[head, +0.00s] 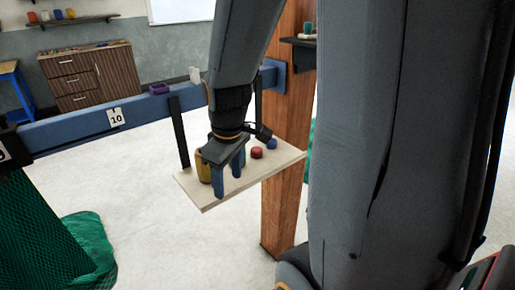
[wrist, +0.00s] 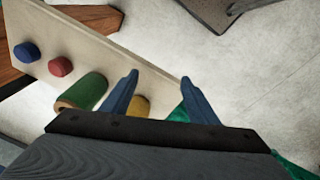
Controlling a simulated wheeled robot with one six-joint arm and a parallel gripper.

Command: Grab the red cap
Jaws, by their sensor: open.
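The red cap (head: 257,153) sits on a pale wooden shelf board (head: 213,202), between a green cylinder (head: 237,163) and a blue cap (head: 272,144). In the wrist view the red cap (wrist: 60,66) is at the upper left, apart from my fingers. My gripper (head: 228,192) is open, with its blue fingers over the front of the board near the yellow cylinder (head: 204,166). In the wrist view my gripper (wrist: 161,90) has its fingers spread with nothing held; the yellow cylinder (wrist: 139,106) shows partly between them. My gripper partly hides the green and yellow cylinders in the head view.
The board hangs by dark straps (head: 179,132) from a blue beam (head: 80,128) beside a wooden post (head: 284,210). A purple container (head: 159,89) and a white item (head: 195,75) stand on the beam. Green netting (head: 50,235) lies at left. The floor in front is open.

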